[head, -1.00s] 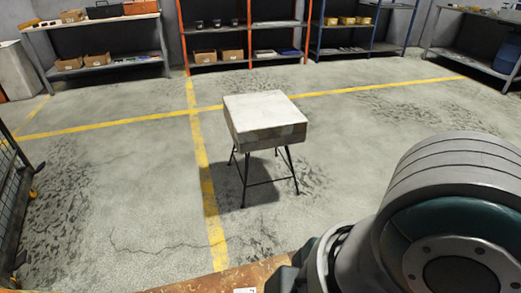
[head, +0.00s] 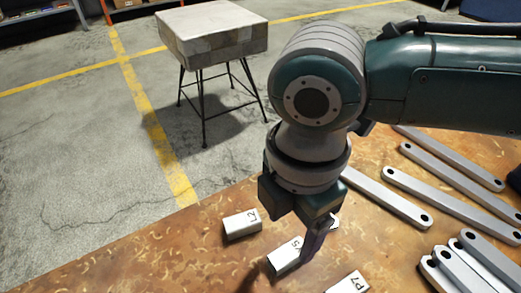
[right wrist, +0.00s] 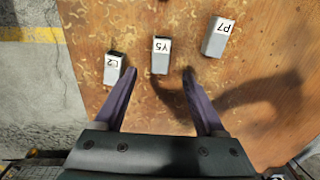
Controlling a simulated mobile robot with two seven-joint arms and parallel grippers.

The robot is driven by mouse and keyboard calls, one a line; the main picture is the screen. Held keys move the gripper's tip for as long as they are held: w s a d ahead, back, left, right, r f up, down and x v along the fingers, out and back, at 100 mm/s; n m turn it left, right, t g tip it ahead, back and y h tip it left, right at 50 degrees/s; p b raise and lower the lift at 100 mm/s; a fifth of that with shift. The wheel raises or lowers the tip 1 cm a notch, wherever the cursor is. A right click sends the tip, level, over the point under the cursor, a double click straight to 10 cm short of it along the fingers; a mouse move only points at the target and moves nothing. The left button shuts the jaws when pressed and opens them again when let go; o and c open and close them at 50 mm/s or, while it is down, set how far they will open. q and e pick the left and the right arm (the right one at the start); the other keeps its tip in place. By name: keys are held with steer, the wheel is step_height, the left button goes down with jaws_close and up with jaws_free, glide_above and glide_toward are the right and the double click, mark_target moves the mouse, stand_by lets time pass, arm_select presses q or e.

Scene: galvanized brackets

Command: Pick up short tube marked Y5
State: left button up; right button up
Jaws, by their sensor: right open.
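The short tube marked Y5 (head: 281,258) is a small pale block lying on the rusty brown table. In the right wrist view the Y5 tube (right wrist: 161,60) lies between and slightly beyond the fingertips, with its label up. My right gripper (head: 307,250) points down close over it and partly hides its right end in the head view. In the right wrist view the right gripper (right wrist: 159,74) has its two purple fingers spread wide, with nothing between them. I cannot tell the exact height of the fingertips above the table. My left gripper is not in view.
A tube marked L2 (head: 241,225) lies left of Y5, and one marked P7 (head: 348,284) lies right. Several long grey bars (head: 437,197) cover the table's right side. A stool (head: 211,30) stands on the floor beyond the table (head: 130,255). The table's left part is clear.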

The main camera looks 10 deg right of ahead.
mark_target(286, 254)
step_height(286, 254, down, 3)
steer(key=shift+s+b, duration=0.1)
steer(key=shift+b, duration=0.5)
step_height(286, 254, down, 5)
steer(key=b, duration=0.3)
steer(key=shift+b, duration=0.4)
steer(key=shift+c, duration=0.3)
jaws_close()
